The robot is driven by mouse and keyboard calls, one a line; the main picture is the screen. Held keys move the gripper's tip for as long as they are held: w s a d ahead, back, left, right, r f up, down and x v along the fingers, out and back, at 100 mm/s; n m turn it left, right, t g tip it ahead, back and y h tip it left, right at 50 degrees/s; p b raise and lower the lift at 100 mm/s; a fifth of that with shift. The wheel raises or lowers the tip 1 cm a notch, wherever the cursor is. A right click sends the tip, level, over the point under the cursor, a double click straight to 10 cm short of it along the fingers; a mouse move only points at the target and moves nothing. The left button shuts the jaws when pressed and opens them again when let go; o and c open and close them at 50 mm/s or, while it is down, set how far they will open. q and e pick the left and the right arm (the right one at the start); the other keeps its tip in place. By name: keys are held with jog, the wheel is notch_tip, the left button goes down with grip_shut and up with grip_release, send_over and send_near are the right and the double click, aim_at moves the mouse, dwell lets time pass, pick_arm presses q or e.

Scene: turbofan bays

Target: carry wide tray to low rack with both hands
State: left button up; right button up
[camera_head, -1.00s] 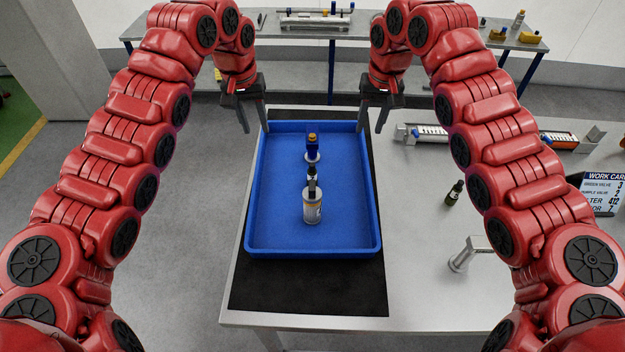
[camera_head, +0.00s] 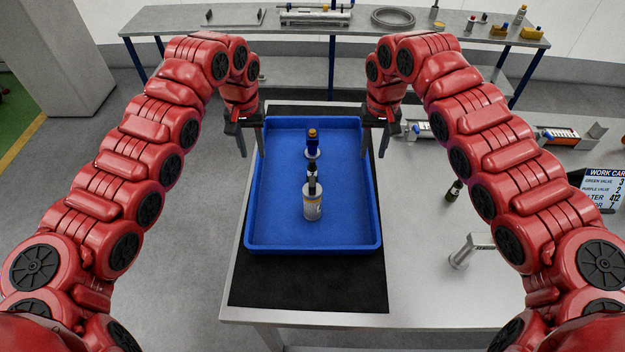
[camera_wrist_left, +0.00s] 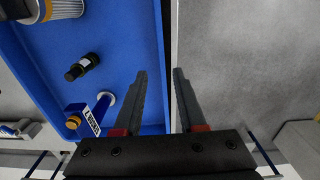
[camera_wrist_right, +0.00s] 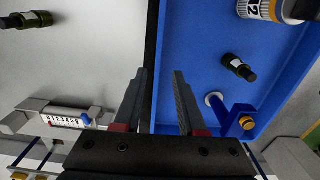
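The wide blue tray (camera_head: 275,220) lies on a black mat on the workbench. My right gripper (camera_head: 374,152) is open likewise at the right wall, seen in the right wrist view (camera_wrist_right: 160,75). Finger contact cannot be told.
A grey rack (camera_head: 290,68) with an upper and a lower shelf stands behind the bench; its lower shelf looks mostly bare. Right of the tray are a dark bottle (camera_head: 454,190), a metal fitting (camera_head: 468,250) and a work card (camera_head: 603,190). Floor lies open at left.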

aim_at(259, 182)
pick_arm(q)
notch_tip(259, 182, down, 10)
jog(key=shift+r, duration=0.1)
pick_arm(e)
notch_tip(259, 182, down, 10)
jog(key=shift+r, duration=0.1)
pick_arm(q)
grip_shut()
pick_arm(e)
grip_shut()
dwell(0.9)
